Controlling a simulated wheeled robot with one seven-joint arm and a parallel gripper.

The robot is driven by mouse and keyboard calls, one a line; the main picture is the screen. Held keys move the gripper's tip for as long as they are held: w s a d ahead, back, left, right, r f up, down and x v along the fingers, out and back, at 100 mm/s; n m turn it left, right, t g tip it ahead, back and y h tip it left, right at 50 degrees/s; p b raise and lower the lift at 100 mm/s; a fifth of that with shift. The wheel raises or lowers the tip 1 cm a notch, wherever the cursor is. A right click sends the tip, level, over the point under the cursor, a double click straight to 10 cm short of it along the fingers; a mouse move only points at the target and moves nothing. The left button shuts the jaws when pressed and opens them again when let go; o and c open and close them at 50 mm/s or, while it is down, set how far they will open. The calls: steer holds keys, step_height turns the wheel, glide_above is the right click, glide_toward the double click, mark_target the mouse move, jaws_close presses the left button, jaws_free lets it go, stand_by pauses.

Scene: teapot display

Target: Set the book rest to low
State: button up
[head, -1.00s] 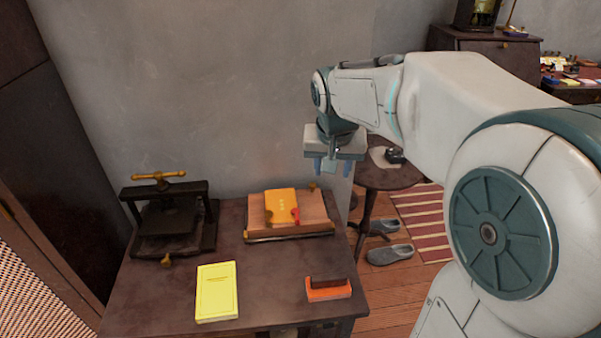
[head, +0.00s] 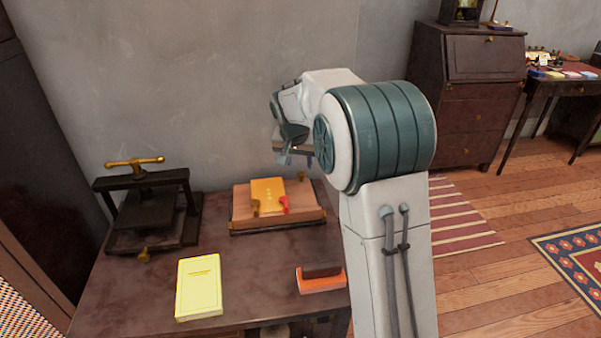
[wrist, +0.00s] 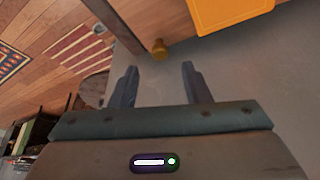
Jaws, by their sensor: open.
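The book rest (head: 309,216) is a wooden board with a dark front edge, near the wall on the dark table. It leans back at a shallow slope. An orange book (head: 266,193) lies on it, with a brass clip and a red piece at its lower edge. In the wrist view, the orange book (wrist: 230,12) is at the top right, beside the wooden rest (wrist: 172,18) and a brass knob (wrist: 159,49). My gripper (head: 295,159) hangs above the rest's back right. Its two fingers (wrist: 160,88) are apart and empty, not touching the knob.
A black press (head: 150,215) with a brass handle stands at the table's left. A yellow book (head: 199,287) and an orange block with a dark top (head: 320,278) lie at the front. The table (head: 245,270) is bare between them. A dark cabinet stands at the back right.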

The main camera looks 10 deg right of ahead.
mark_target(301, 173)
steer(key=x, duration=0.5)
steer(key=shift+f, duration=0.1)
steer(key=shift+b, duration=0.3)
jaws_close()
